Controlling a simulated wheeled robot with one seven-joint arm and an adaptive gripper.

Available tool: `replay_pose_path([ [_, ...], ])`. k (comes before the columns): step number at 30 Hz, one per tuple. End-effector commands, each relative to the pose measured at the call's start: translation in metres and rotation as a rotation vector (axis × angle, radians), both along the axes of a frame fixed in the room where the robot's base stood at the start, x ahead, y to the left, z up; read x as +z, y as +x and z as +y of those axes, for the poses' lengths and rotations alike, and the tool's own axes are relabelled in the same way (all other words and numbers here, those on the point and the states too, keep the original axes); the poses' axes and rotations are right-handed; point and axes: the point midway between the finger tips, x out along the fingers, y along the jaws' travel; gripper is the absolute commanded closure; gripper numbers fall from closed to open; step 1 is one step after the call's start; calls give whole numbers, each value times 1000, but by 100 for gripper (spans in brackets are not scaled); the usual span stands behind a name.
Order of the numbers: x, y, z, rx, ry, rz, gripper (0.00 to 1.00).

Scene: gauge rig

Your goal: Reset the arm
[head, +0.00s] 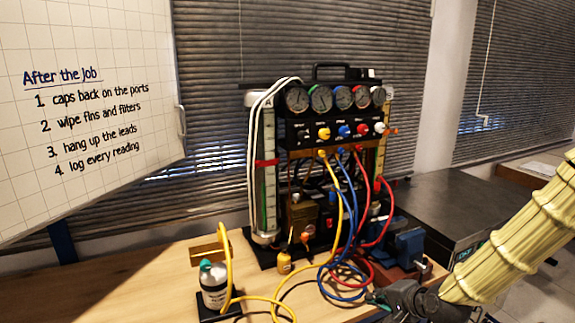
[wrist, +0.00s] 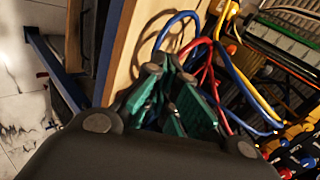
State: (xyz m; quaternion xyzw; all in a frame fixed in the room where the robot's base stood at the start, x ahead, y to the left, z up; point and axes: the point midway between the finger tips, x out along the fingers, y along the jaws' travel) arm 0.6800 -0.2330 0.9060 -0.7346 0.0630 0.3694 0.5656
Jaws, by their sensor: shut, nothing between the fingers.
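My gripper (head: 378,298) is at the lower right of the head view, at the front right edge of the bench, with my arm in a pale yellow sleeve behind it. In the wrist view its green-padded fingers (wrist: 172,100) are shut with nothing between them. The gauge rig (head: 325,130) stands on the bench behind and left of my gripper, with a row of gauges on top. Blue, red and yellow hoses (head: 348,215) hang from its ports down to the bench. In the wrist view blue and red hoses (wrist: 208,45) pass close beyond the fingers; I cannot tell if they touch.
A blue vise (head: 407,243) stands on the bench just behind my gripper. A white bottle (head: 213,283) with a yellow hose is at the left front. A dark cabinet (head: 460,205) stands to the right. A whiteboard (head: 90,110) with a list hangs at the left.

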Motion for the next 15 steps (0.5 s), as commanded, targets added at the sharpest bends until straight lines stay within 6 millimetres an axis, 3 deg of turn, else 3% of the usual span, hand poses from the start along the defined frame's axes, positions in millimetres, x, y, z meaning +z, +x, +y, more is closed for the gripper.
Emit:
replay_pose_path([
  [7,-68,-36,5,80,-133,86,100],
  [15,-162,-107,10,242,-331,217,100],
])
